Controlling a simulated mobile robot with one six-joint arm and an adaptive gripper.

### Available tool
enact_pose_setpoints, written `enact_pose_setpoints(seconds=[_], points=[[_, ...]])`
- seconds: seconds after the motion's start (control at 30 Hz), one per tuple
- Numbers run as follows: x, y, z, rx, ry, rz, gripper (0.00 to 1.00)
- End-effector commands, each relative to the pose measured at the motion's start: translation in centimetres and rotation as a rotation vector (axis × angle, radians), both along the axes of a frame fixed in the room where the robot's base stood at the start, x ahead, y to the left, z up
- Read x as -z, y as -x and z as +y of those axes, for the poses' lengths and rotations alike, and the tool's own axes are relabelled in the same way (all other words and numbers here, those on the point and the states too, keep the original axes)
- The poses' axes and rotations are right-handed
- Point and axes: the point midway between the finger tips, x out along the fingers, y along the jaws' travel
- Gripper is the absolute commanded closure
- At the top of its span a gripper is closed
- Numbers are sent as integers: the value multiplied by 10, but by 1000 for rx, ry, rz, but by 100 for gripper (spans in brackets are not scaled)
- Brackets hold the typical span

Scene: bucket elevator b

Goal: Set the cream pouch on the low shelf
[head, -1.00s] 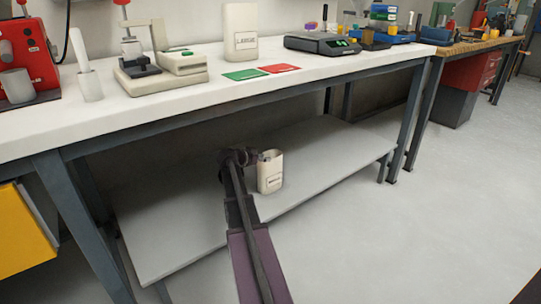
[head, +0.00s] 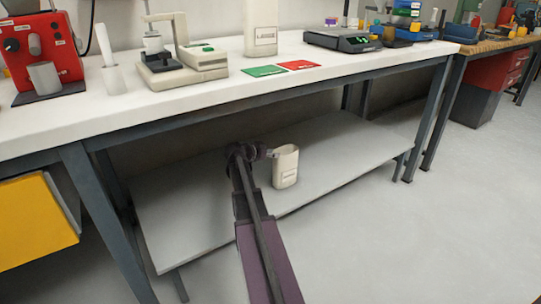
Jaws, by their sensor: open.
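A cream pouch (head: 285,170) with a small dark label stands upright on the low grey shelf (head: 350,150) under the bench. My gripper (head: 268,153) is just left of the pouch's upper part, over the shelf. It is open, with a narrow gap showing between it and the pouch. The fingers are small and dark in this view, and my arm hides part of the shelf below them.
Another cream container (head: 260,30) stands on the white benchtop (head: 110,112) above, behind a green card (head: 265,71) and a red card (head: 298,65). The bench edge and legs frame the shelf space. The shelf is clear right of the pouch.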

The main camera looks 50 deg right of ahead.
Motion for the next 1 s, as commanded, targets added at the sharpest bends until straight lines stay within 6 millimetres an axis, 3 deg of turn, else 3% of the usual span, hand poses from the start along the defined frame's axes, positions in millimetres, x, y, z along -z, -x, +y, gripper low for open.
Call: enact_pose_setpoints(seconds=[0.3, 0.47, 0.67, 1.0], points=[[1, 0, 3, -4, -5, 3, 57], [8, -4, 25, -33, -50, 33, 57], [30, -12, 93, -144, -196, 134, 57], [80, -11, 269, -525, -548, 417, 57]])
